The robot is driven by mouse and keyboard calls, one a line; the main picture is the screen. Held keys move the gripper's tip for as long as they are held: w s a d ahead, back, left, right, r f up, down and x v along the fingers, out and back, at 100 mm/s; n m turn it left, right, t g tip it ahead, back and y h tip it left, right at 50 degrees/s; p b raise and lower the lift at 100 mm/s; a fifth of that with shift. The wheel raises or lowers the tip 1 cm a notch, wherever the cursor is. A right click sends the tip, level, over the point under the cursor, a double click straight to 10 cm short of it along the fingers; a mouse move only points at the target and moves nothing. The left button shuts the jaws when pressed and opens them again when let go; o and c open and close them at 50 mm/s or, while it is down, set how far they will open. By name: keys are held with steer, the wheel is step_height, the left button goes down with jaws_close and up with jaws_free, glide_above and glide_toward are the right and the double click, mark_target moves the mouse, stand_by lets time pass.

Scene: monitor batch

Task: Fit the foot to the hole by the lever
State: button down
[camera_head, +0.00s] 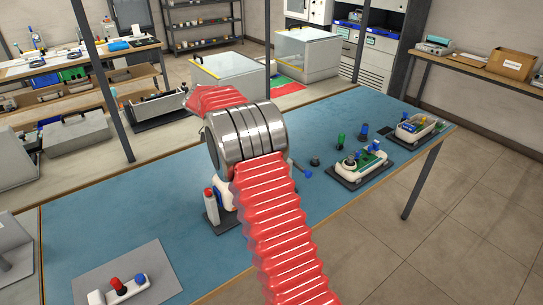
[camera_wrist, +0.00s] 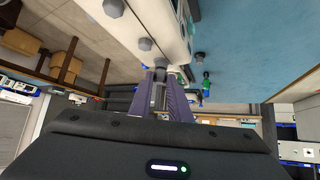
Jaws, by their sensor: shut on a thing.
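In the wrist view my gripper (camera_wrist: 163,78) has its two purple-grey fingers close together on a small grey foot (camera_wrist: 160,63). The foot is at the fingertips, close to the underside of a white unit (camera_wrist: 165,20); whether it touches or sits in a hole I cannot tell. Other grey feet (camera_wrist: 145,44) stick out of that unit. In the head view my arm hides the gripper and most of this unit; a blue knob (camera_head: 308,174) on a stem shows right of the arm.
On the blue bench (camera_head: 160,225) a white unit (camera_head: 352,168) and another white unit (camera_head: 402,130) stand on dark trays at the right. A green piece (camera_head: 341,140), a blue piece (camera_head: 364,131) and a dark piece (camera_head: 315,161) stand nearby. A grey mat (camera_head: 145,262) lies front left.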

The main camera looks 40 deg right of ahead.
steer(key=shift+f, duration=0.1)
steer(key=c, duration=1.6)
jaws_free()
steer(key=shift+o, duration=0.2)
steer(key=shift+a, duration=0.1)
steer(key=v, duration=1.3)
steer(key=shift+w+a, duration=0.2)
